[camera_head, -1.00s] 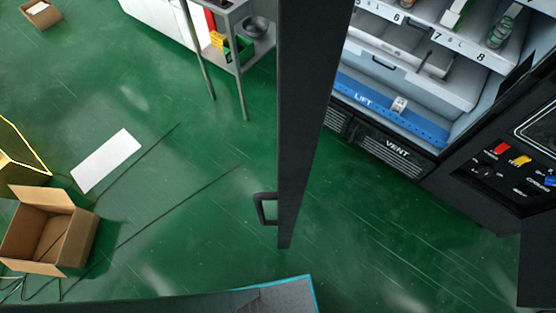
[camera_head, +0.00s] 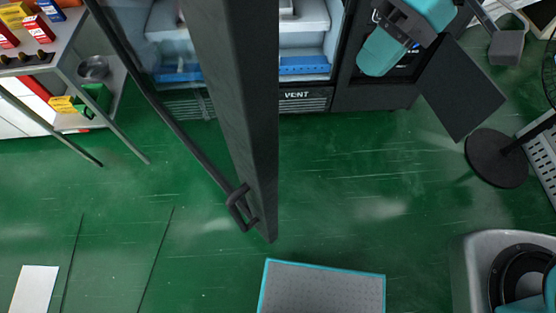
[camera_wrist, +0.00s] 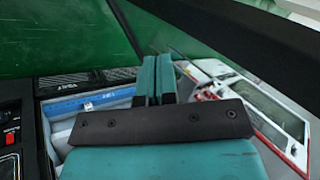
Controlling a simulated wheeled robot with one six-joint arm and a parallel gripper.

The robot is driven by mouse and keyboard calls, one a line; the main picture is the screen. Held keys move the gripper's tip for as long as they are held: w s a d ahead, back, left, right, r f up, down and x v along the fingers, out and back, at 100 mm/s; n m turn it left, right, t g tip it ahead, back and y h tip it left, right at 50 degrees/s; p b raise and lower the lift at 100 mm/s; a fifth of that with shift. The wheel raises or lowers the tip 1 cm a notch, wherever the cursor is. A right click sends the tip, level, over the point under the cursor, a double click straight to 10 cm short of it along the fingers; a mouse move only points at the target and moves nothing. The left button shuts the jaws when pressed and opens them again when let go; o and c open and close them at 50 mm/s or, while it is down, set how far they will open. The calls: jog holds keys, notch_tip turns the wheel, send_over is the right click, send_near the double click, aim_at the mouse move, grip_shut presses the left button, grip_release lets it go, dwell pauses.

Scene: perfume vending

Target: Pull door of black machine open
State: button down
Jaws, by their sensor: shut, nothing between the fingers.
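The black machine (camera_head: 340,98) stands at the back in the head view, with a "VENT" grille at its base. Its door (camera_head: 240,110) stands swung open toward me, seen nearly edge-on. The door's black handle (camera_head: 240,207) is near its lower end in the picture, and nothing holds it. My teal arm is at the upper right, in front of the machine's right side. In the wrist view my gripper (camera_wrist: 157,75) has its teal fingers together and empty. The machine's blue lift bar (camera_wrist: 90,103) shows left of the fingers. A dark beam, probably the door edge, crosses the upper right.
A metal shelf (camera_head: 70,62) with small boxes and a bowl (camera_head: 92,68) stands left of the door. A round black stand base (camera_head: 497,158) is on the right. The green floor (camera_head: 340,190) in front of the machine is mostly clear.

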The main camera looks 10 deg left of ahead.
jog(key=w+a+f+n+g+b, duration=0.1)
jog(key=w+a+f+g+b, duration=0.2)
jog(key=f, duration=0.7)
jog(key=s+a+f+p, duration=0.2)
jog(key=s+a+f, duration=0.4)
jog(key=s+a, duration=0.1)
jog(key=shift+s+a+f, duration=0.25)
jog(key=shift+s+f, duration=0.15)
jog(key=shift+s, duration=0.45)
jog(key=shift+s+y, duration=0.1)
jog(key=shift+y, duration=0.2)
